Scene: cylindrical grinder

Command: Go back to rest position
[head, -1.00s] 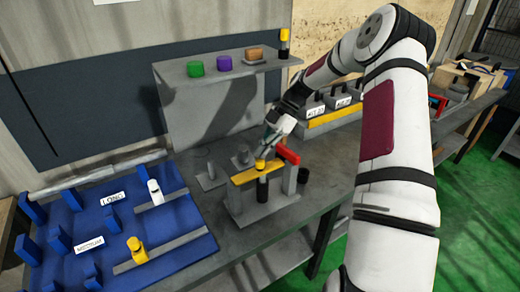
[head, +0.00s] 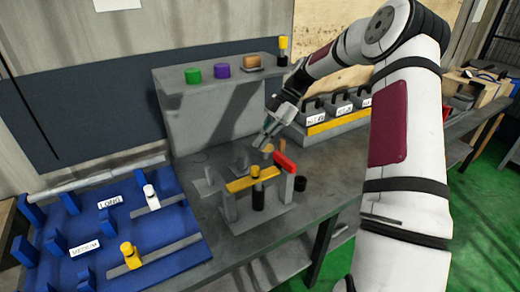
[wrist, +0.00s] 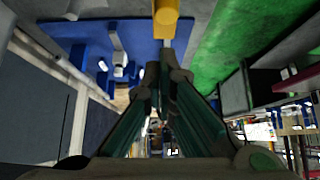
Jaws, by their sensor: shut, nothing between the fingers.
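My gripper (head: 262,141) is in the head view, above the back of the small grey fixture on the bench. In the wrist view my gripper (wrist: 165,65) has its two fingers together at the tips, with nothing held. The grey fixture (head: 230,207) carries a yellow bar (head: 243,184), a red block (head: 285,163) and an upright black and yellow piece (head: 257,190). A yellow part (wrist: 166,15) shows beyond the fingertips in the wrist view.
A blue tray (head: 85,230) with labelled slots lies at left. A grey shelf (head: 215,76) behind holds green (head: 193,76), purple (head: 222,71) and brown (head: 254,57) pieces. Labelled blocks (head: 338,103) stand at back right. The front bench strip (head: 290,225) is clear.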

